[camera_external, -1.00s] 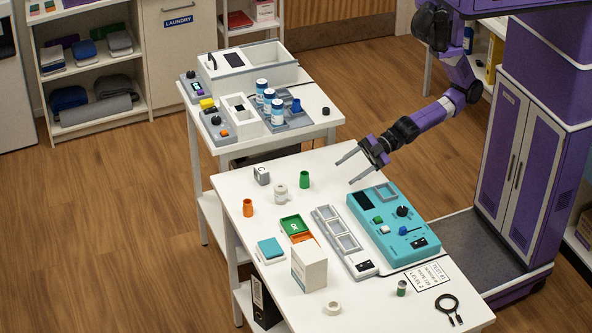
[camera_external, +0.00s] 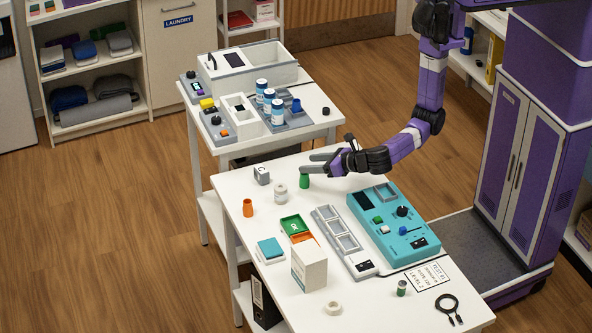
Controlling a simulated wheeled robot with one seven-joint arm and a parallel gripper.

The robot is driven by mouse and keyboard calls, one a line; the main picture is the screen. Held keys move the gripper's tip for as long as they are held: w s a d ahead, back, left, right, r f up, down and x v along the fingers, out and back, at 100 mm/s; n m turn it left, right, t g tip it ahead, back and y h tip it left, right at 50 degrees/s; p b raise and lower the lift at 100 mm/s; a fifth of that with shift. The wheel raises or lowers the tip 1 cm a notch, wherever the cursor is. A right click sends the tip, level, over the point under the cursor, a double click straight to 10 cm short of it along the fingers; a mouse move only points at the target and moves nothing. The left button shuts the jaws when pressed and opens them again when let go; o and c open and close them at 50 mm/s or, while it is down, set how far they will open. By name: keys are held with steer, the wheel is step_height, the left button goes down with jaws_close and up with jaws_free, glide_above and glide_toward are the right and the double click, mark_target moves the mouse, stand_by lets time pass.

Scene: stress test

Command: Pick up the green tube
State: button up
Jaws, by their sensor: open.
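The green tube (camera_external: 304,182) stands upright on the white table near its far edge. My gripper (camera_external: 311,164) is open and comes in from the right, with its two grey fingers pointing left at the tube's top. The fingers overlap the upper part of the tube in this view and hide some of it. I cannot tell whether they straddle the tube or touch it.
A white roll (camera_external: 280,192) stands close left of the tube, with a grey-white block (camera_external: 262,175) farther left. An orange tube (camera_external: 248,208) stands near the left edge. A teal device (camera_external: 393,226) and a grey tray (camera_external: 345,241) lie in front.

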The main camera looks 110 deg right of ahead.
mark_target(305, 180)
step_height(305, 180, down, 4)
steer(key=shift+r, duration=0.15)
step_height(305, 180, down, 3)
steer(key=shift+r, duration=0.2)
steer(key=shift+x, duration=1)
steer(key=shift+w+d+f, duration=0.3)
steer(key=shift+d+f, duration=0.05)
steer(key=shift+f, duration=0.05)
jaws_close()
